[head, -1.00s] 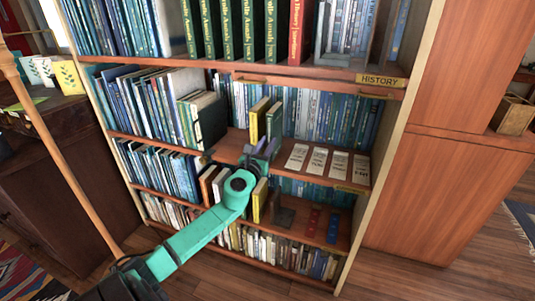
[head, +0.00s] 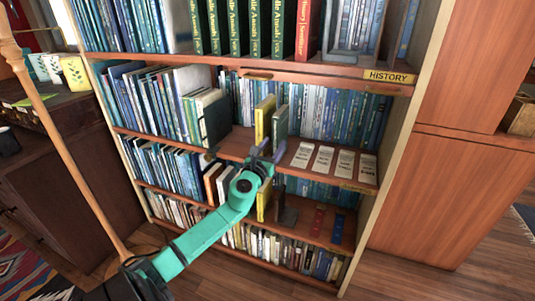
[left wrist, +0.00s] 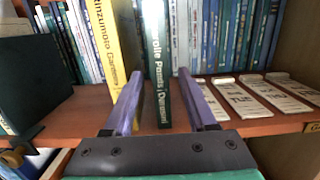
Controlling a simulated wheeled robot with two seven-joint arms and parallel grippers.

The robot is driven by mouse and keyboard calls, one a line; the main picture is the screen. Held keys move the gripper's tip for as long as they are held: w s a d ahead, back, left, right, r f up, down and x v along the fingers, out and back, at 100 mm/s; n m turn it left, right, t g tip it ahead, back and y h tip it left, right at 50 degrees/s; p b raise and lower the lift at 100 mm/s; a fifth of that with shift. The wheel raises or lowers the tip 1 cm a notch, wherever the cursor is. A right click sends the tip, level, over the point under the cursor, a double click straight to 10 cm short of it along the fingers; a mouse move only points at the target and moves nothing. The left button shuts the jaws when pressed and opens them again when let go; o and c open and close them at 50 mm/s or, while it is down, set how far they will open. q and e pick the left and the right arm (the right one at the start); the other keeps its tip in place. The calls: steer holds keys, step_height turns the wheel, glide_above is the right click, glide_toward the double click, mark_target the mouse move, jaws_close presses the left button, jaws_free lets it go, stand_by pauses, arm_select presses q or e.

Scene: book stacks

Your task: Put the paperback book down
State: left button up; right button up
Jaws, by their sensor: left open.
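A slim grey-green book (head: 280,121), likely the paperback, stands upright on the middle shelf. It also shows in the left wrist view (left wrist: 157,60), spine toward me. My left gripper (head: 266,150) is open at the front of that shelf. In the left wrist view its two purple fingers (left wrist: 160,98) are spread on either side of the book's lower spine, with gaps to both sides. A yellow book (head: 263,120) stands just left of it, its lower part close behind the left finger in the left wrist view (left wrist: 112,40). My right gripper is out of view.
Several pale cards (head: 322,160) lie on the shelf to the right. A dark book (left wrist: 35,80) stands to the left, with bare shelf between it and the yellow book. A row of blue books (head: 335,115) fills the back. Another shelf is overhead.

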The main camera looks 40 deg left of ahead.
arm_select(q)
steer(key=v, duration=1.2)
steer(key=s+a+f+n+g+y, duration=0.1)
steer(key=a+f+n+g, duration=0.15)
steer(key=f+n, duration=0.4)
steer(key=s+a+f+n+g+y, duration=0.1)
steer(key=s+a+f+n+g, duration=0.15)
steer(key=f+n, duration=0.4)
steer(key=s+d+f+n+g+h, duration=0.1)
steer(key=s+d+f+n+g, duration=0.15)
steer(key=f, duration=0.45)
steer(key=s+d+f+n+g+h, duration=0.1)
steer(key=s+f+n+g, duration=0.15)
steer(key=f, duration=0.45)
steer(key=s+d+f+n+g+h, duration=0.1)
steer(key=d+f+n, duration=0.1)
steer(key=f+n, duration=0.35)
steer(key=s+d+f+n+g+h, duration=0.2)
steer(key=s+d+f+n+g, duration=0.1)
steer(key=s+d+f, duration=0.3)
steer(key=s+d+f+n+g+h, duration=0.2)
steer(key=s+d+f, duration=0.4)
steer(key=d+f, duration=0.3)
steer(key=shift+s+d+f+n+g+h, duration=0.25)
steer(key=shift+d+f+n+g+h, duration=0.15)
steer(key=shift+d+n+h, duration=0.45)
